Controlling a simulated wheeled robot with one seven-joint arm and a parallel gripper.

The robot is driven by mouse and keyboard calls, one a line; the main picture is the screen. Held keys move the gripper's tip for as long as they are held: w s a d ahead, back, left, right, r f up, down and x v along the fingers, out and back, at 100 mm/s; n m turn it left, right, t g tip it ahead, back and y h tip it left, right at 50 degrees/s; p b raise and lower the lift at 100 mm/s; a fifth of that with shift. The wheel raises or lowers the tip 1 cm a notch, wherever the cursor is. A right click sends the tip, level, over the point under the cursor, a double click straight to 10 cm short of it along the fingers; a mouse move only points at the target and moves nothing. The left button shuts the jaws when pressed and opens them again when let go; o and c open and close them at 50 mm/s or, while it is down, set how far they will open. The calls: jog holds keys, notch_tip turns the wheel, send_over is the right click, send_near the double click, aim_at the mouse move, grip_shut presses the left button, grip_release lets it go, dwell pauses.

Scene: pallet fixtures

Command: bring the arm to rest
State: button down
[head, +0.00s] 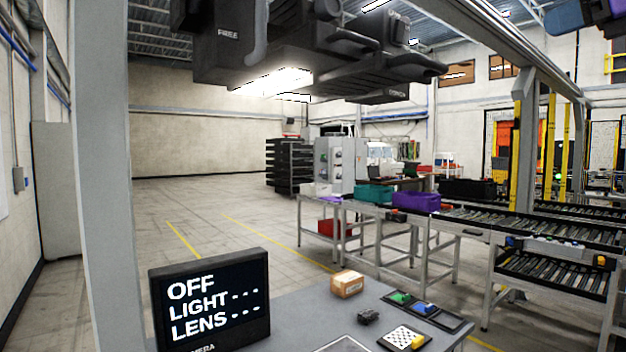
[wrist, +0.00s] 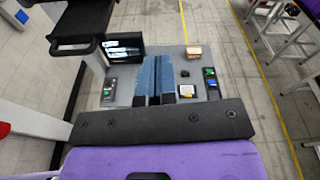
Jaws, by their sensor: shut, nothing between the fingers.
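My gripper (wrist: 154,66) shows in the wrist view as two blue-grey fingers side by side, shut with nothing held. It is above the grey table, and the fingers hide part of the tabletop. I cannot make out the gripper for sure in the head view. The grey table (head: 290,318) also shows in the wrist view (wrist: 125,72).
A screen (head: 209,303) reading OFF, LIGHT, LENS stands on the table. A cardboard box (head: 346,284), a small dark part (head: 368,317), a dotted white plate (head: 404,338), green and blue pieces lie right. A dark lit unit (head: 300,50) hangs overhead. Roller conveyors (head: 550,270) stand right.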

jog(key=s+a+f+n+g+h, duration=0.1)
jog(key=s+a+f+n+g, duration=0.2)
jog(key=f, duration=0.4)
jog(key=s+a+f+n+g+h, duration=0.1)
jog(key=a+f+n, duration=0.2)
jog(key=f+n, duration=0.4)
jog(key=s+a+f+n+g+h, duration=0.2)
jog(key=a+f+n, duration=0.1)
jog(key=f, duration=0.5)
jog(key=s+a+f+n+g+h, duration=0.1)
jog(key=s+f+n+h, duration=0.1)
jog(key=s+f+n, duration=0.2)
jog(key=s+f+n+g+h, duration=0.1)
jog(key=s+f+n, duration=0.4)
jog(key=f+n, duration=0.5)
notch_tip(320, 180, down, 4)
jog(key=shift+a+n+h, duration=0.3)
jog(key=shift+a+h, duration=0.1)
jog(key=shift+h, duration=0.5)
